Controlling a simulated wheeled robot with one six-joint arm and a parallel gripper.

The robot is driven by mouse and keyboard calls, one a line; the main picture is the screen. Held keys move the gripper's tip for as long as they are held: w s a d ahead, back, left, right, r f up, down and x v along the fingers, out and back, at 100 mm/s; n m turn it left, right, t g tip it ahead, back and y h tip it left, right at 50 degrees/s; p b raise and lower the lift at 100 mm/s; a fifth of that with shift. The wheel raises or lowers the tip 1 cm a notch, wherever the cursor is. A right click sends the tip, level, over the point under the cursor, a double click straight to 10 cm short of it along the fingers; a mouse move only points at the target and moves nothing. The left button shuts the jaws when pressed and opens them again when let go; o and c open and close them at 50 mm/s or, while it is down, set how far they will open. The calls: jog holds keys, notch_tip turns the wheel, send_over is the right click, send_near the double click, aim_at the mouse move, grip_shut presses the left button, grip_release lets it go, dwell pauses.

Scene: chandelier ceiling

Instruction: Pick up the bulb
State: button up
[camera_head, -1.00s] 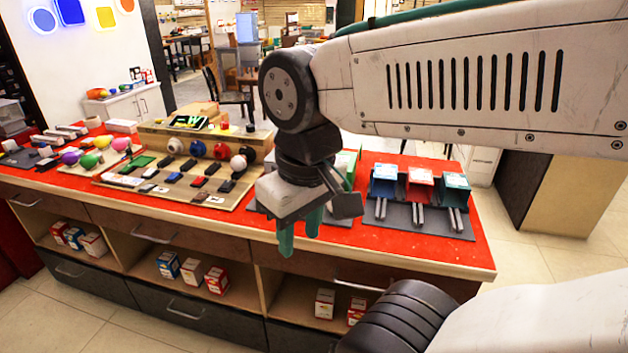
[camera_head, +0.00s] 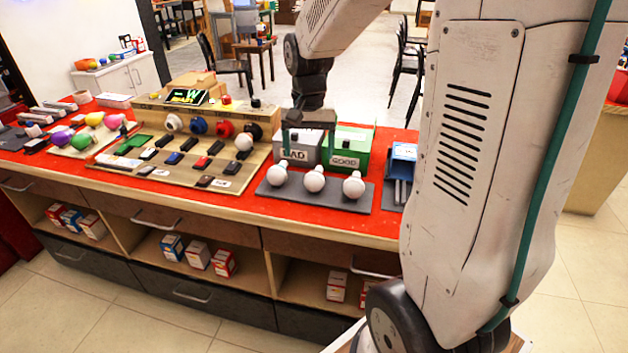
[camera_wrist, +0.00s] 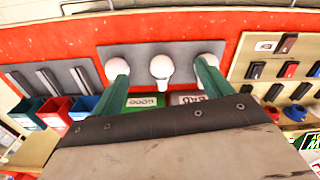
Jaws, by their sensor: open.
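My gripper (camera_head: 308,145) is open and empty, pointing down near the boxes behind the bulbs. In the wrist view, the middle bulb (camera_wrist: 161,67) appears between the two green fingers of my gripper (camera_wrist: 160,72). The fingers overlap the outer bulbs, one at the left (camera_wrist: 117,66) and one at the right (camera_wrist: 209,59). I cannot tell the height gap exactly.
A grey box marked BAD (camera_head: 297,155) and a green box marked GOOD (camera_head: 346,161) stand behind the bulbs. Coloured bulbs (camera_head: 95,119) lie farther left. Blue bin (camera_head: 404,152) is right.

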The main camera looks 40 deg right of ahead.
jog(key=m, duration=0.2)
send_over(314, 175)
jog(key=f, duration=0.6)
jog(key=shift+w+d, duration=0.15)
jog(key=shift+w, duration=0.05)
notch_tip(314, 175, down, 8)
jog(key=shift+s+r, duration=0.1)
jog(key=shift+s, duration=0.05)
jog(key=c, duration=1.1)
